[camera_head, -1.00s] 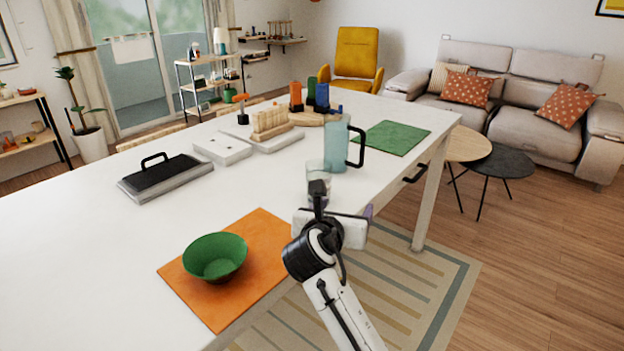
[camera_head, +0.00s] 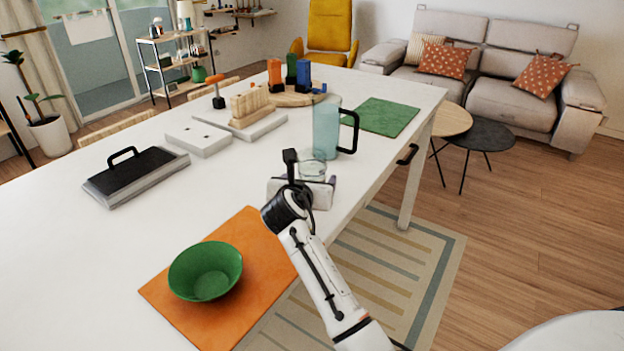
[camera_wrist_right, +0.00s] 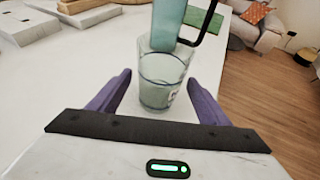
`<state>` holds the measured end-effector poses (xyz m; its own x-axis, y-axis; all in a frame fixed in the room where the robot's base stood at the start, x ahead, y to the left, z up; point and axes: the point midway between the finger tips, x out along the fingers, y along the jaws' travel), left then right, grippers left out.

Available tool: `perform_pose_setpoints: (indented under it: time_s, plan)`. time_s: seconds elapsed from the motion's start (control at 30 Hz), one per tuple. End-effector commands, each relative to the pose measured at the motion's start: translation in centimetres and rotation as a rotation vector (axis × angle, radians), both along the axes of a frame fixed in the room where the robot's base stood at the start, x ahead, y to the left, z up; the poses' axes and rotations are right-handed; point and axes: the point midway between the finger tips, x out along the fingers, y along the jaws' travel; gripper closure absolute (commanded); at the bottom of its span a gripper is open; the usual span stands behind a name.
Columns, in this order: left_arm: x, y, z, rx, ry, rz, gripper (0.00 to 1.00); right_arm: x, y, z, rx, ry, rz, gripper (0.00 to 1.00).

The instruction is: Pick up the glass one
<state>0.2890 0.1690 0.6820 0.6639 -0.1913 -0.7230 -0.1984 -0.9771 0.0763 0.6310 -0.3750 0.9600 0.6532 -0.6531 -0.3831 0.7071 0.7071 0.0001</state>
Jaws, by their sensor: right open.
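A clear glass (camera_head: 312,164) stands upright on the white table, just beyond my right gripper in the head view. In the right wrist view the glass (camera_wrist_right: 163,80) sits ahead, between the lines of the two purple fingers. My right gripper (camera_wrist_right: 158,92) is open, with a finger on either side of the glass's near part; I cannot tell whether either touches it. In the head view my right gripper (camera_head: 305,186) hides the glass's lower part. A tall pale blue-green pitcher (camera_head: 326,128) with a black handle stands right behind the glass. My left gripper is not in view.
A green bowl (camera_head: 205,271) sits on an orange mat (camera_head: 232,316) at the near edge. A black-lidded tray (camera_head: 136,178), white blocks (camera_head: 198,138), a round board with coloured pieces (camera_head: 292,97) and a green mat (camera_head: 383,117) lie farther back. The table's middle left is bare.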

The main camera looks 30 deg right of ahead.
Motion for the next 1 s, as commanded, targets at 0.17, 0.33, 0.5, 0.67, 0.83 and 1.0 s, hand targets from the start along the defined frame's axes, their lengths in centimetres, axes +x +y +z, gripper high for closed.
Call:
perform_pose_setpoints:
  time_s: [0.17,0.33,0.5,0.67,0.83,1.0]
  plan:
    - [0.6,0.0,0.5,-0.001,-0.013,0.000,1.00,1.3,-1.3,-0.7,0.000,0.000,-0.001,0.29]
    - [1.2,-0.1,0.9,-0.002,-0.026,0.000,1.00,1.4,-1.4,-0.8,0.000,-0.001,0.000,0.29]
    - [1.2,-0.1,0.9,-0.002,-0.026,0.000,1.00,1.4,-1.4,-0.8,-0.001,-0.001,0.000,0.42]
    - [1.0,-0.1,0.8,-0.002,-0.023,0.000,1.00,1.4,-1.4,-0.8,0.000,0.000,-0.001,0.69]
    - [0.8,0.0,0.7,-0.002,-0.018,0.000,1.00,1.4,-1.4,-0.7,-0.002,-0.002,0.000,0.79]
    - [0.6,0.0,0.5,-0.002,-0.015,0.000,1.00,1.4,-1.4,-0.2,-0.002,-0.003,0.000,0.79]
